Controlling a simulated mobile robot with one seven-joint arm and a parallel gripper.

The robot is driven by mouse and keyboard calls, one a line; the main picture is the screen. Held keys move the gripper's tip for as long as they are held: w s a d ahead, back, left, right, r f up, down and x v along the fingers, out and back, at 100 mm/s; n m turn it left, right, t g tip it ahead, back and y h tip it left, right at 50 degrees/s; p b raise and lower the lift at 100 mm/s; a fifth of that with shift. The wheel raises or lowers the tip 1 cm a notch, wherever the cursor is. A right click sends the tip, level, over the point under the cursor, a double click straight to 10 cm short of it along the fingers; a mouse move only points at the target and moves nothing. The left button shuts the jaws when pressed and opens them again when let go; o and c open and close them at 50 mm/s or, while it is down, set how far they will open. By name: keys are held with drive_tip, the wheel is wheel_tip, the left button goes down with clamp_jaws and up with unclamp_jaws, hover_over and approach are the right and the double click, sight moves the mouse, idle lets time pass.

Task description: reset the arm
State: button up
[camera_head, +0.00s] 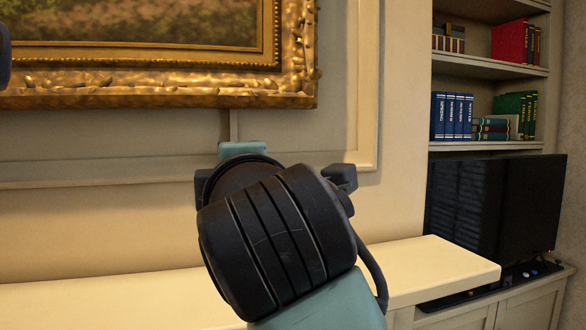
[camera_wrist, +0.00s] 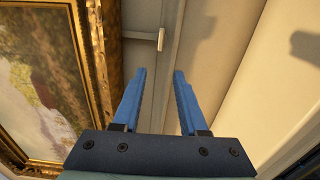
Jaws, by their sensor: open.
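My gripper (camera_wrist: 157,100) shows in the wrist view with two blue fingers apart and nothing between them. It is open and points toward the pale panelled wall. In the head view my dark wrist and teal arm link fill the lower middle and hide the fingers. The arm is raised in front of the wall, above a cream mantel shelf (camera_head: 120,300).
A gold-framed painting (camera_head: 160,100) hangs at the upper left and also shows in the wrist view (camera_wrist: 100,80). At the right are shelves with books (camera_head: 452,115) and a black television (camera_head: 495,205) on a low cabinet (camera_head: 525,305). The visible mantel top is bare.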

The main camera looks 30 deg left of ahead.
drive_tip(key=shift+w+a, duration=0.1)
drive_tip(key=s+d+r+m+t+h, duration=0.2)
drive_tip(key=d+m+t+h, duration=0.2)
drive_tip(key=d+m, duration=0.5)
drive_tip(key=s+d+r+m+t+h, duration=0.2)
drive_tip(key=d+m+t+h, duration=0.3)
drive_tip(key=d+m, duration=0.4)
drive_tip(key=s+d+r+m+t+h, duration=0.2)
drive_tip(key=d+m+t+h, duration=0.2)
drive_tip(key=d+m, duration=0.5)
drive_tip(key=shift+s+d+m+t, duration=0.3)
drive_tip(key=shift+s+d+t, duration=0.1)
drive_tip(key=shift+d+t, duration=0.75)
